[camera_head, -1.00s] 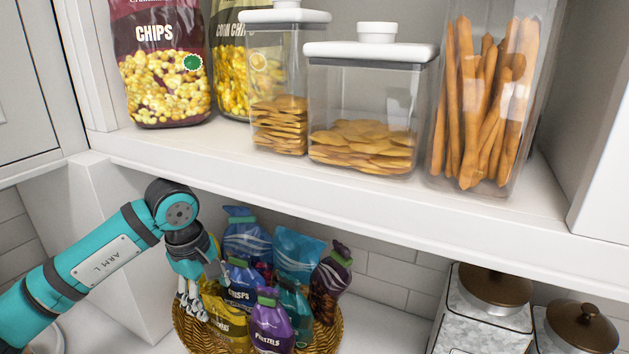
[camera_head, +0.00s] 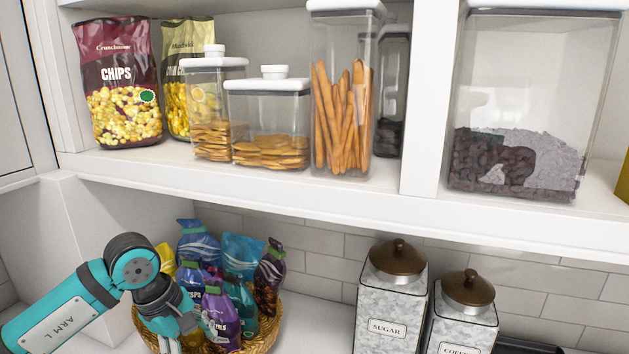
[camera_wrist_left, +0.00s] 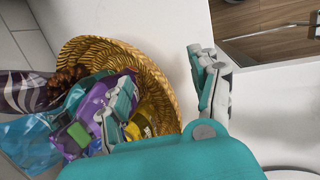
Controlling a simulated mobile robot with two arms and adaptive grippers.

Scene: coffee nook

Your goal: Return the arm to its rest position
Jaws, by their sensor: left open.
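My left arm (camera_head: 70,310) comes in from the lower left in the head view, its teal wrist bent downward in front of the wicker basket (camera_head: 267,335). In the left wrist view the fingers of my left gripper (camera_wrist_left: 163,98) are spread apart with no object held between them. One finger overlaps the bags and the other shows past the rim of the basket (camera_wrist_left: 85,45), over the white counter. In the head view the fingertips are mostly hidden or cut off at the bottom. My right gripper is not in view.
The basket holds several snack bags, including a purple one (camera_head: 220,315). A white shelf (camera_head: 290,200) with chips bags and clear jars runs above the arm. Sugar (camera_head: 390,300) and coffee (camera_head: 462,318) canisters stand to the right. Bare counter (camera_wrist_left: 265,105) lies beside the basket.

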